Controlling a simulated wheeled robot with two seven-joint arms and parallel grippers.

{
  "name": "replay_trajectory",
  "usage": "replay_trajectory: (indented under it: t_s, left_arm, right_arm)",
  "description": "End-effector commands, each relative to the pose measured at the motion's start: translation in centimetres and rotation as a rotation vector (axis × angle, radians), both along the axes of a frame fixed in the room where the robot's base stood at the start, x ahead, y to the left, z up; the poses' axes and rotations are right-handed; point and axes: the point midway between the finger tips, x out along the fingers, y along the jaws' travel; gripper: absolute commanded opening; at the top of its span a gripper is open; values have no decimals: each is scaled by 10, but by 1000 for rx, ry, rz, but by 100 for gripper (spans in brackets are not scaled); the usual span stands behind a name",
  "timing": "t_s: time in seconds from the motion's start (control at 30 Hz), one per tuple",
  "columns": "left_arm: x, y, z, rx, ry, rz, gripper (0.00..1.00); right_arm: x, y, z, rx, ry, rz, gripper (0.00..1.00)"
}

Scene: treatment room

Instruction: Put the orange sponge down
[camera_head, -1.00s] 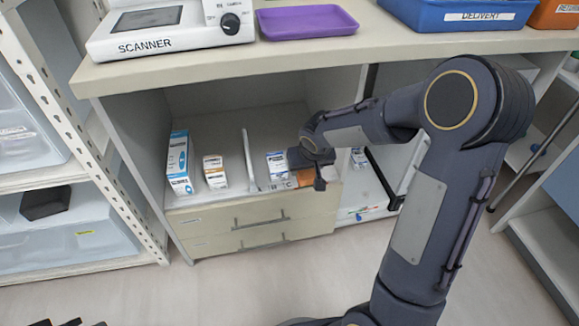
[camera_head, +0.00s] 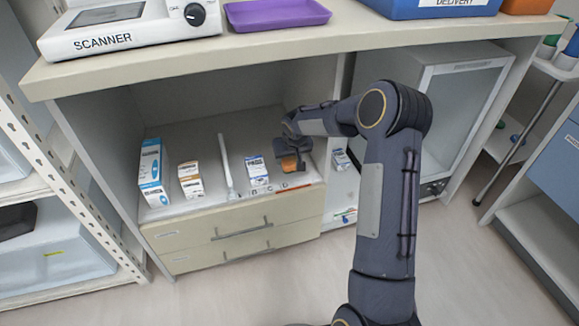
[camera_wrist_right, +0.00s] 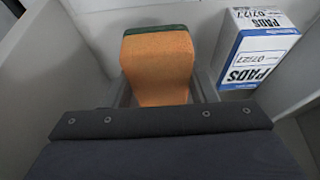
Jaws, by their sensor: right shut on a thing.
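The orange sponge (camera_wrist_right: 158,68) has a dark green layer along its far edge in the right wrist view. My right gripper (camera_wrist_right: 160,92) is shut on it, with a finger on each side. In the head view the sponge (camera_head: 289,164) shows as a small orange patch below my right gripper (camera_head: 290,150), inside the shelf compartment at its right end, near the strip marked C and D. I cannot tell whether the sponge touches the shelf floor. My left gripper is not in view.
A PADS box (camera_head: 257,171) stands just left of the sponge and shows in the wrist view (camera_wrist_right: 255,50). The counter (camera_head: 290,40) overhangs the compartment; drawers (camera_head: 235,238) lie below.

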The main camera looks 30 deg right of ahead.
Motion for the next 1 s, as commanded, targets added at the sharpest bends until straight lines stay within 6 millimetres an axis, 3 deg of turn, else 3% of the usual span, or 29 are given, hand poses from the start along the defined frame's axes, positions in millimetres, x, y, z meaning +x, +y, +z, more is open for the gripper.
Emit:
replay_trajectory:
  t_s: [0.23,0.67,0.7,0.83,1.0]
  left_arm:
    - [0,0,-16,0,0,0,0]
    - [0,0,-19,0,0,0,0]
    - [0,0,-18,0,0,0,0]
    - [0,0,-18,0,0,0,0]
    - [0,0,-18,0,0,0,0]
  right_arm:
    - [4,-4,-36,0,4,0,27]
    - [5,-3,-43,0,1,0,27]
    - [5,-3,-41,0,1,0,55]
    - [5,-3,-41,0,1,0,72]
    - [4,-4,-41,0,2,-1,73]
